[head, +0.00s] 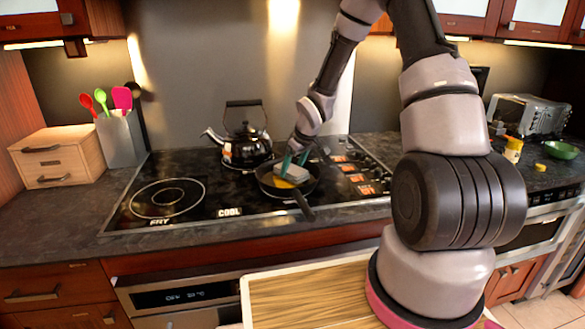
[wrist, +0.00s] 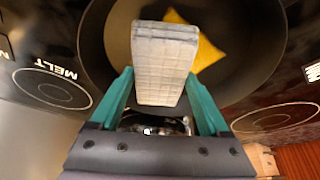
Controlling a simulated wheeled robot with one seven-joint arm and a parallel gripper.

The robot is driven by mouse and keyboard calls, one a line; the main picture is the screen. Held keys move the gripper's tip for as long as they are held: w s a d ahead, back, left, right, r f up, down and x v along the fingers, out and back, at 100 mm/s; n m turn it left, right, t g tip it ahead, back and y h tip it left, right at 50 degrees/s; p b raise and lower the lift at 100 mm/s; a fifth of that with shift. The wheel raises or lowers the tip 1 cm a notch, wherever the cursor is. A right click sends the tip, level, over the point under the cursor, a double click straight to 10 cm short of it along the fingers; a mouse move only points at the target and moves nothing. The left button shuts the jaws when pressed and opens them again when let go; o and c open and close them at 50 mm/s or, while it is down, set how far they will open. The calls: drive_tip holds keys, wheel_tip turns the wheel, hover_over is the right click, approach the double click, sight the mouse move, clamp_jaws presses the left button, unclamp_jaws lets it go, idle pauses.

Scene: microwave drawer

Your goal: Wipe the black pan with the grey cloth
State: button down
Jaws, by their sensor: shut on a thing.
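The black pan (head: 309,190) sits on the dark cooktop, its handle pointing toward the front. The grey cloth (wrist: 162,70) is a folded block between the teal fingers of my gripper (wrist: 160,112). In the head view my gripper (head: 296,160) is inside the pan's rim, with the cloth (head: 291,172) low over the pan floor. I cannot tell whether the cloth touches the pan. In the wrist view the pan (wrist: 255,75) surrounds the cloth. A yellow patch (wrist: 196,48) lies in the pan beside the cloth, partly hidden by it.
A black kettle (head: 242,140) stands behind and left of the pan. A utensil holder (head: 120,138) and a wooden drawer box (head: 58,158) are at the left. A toaster oven (head: 527,115), a yellow bottle (head: 513,150) and a green bowl (head: 561,150) are at the right. The cooktop's left part is clear.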

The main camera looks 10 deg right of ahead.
drive_tip(key=shift+f, duration=0.55)
drive_tip(key=shift+a, duration=0.15)
drive_tip(key=shift+a+r, duration=0.1)
drive_tip(key=shift+a, duration=1.1)
drive_tip(key=shift+d, duration=1.3)
drive_tip(key=shift+a, duration=1.35)
drive_tip(key=shift+d+f, duration=0.15)
drive_tip(key=shift+d, duration=0.55)
drive_tip(key=shift+d+f, duration=0.1)
drive_tip(key=shift+d, duration=0.6)
drive_tip(key=shift+s+a+r, duration=0.1)
drive_tip(key=shift+a, duration=1.3)
drive_tip(key=shift+d+r, duration=0.15)
drive_tip(key=shift+d, duration=1.25)
